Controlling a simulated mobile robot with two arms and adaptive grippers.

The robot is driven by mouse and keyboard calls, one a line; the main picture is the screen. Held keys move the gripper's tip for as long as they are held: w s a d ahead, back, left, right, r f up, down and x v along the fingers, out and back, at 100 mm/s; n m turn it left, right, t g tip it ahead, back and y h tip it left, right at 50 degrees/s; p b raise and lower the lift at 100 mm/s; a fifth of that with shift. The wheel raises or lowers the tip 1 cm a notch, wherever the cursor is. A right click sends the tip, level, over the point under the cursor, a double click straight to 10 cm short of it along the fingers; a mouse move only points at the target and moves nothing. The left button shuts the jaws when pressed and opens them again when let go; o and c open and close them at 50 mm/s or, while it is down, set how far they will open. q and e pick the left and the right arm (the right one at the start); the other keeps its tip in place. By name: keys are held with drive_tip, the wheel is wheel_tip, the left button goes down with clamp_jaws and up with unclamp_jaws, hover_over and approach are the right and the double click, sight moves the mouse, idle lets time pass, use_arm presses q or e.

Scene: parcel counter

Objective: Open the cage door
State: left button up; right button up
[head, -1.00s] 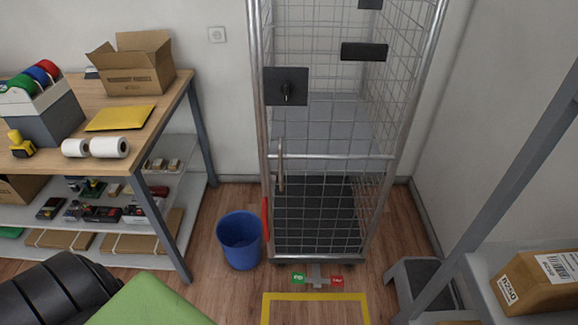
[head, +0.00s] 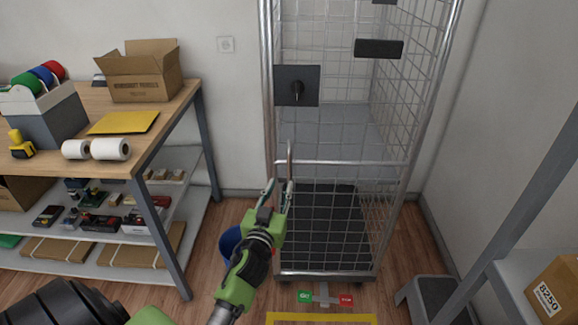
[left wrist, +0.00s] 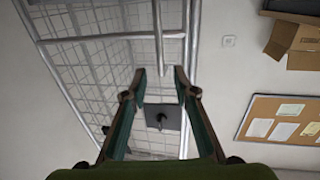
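The cage (head: 330,235) is a tall silver mesh roll cage. A vertical bar handle (head: 290,156) stands at the left side of its front, by the top rail of the low mesh door (head: 330,165). My left gripper (head: 280,186) is at the handle's lower part. In the left wrist view my left gripper (left wrist: 159,74) has its fingers apart, and the handle (left wrist: 158,38) lies in line with the gap; I cannot tell whether it is between the fingertips. A dark plate with a black knob (head: 297,88) is above the handle, also in the left wrist view (left wrist: 172,112).
A workbench (head: 175,100) with boxes and shelves stands at the left. A blue bin (head: 229,240) is mostly hidden behind my left arm. A grey step stool (head: 430,295) and a shelf with a parcel (head: 555,290) are at the right. Yellow tape (head: 320,318) marks the floor.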

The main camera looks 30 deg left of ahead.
sight(289, 166)
use_arm(q)
drive_tip(key=x, duration=1.1)
drive_tip(key=shift+w+a+f, duration=0.1)
drive_tip(key=shift+w+f, duration=0.05)
drive_tip(key=shift+w, duration=0.25)
clamp_jaws()
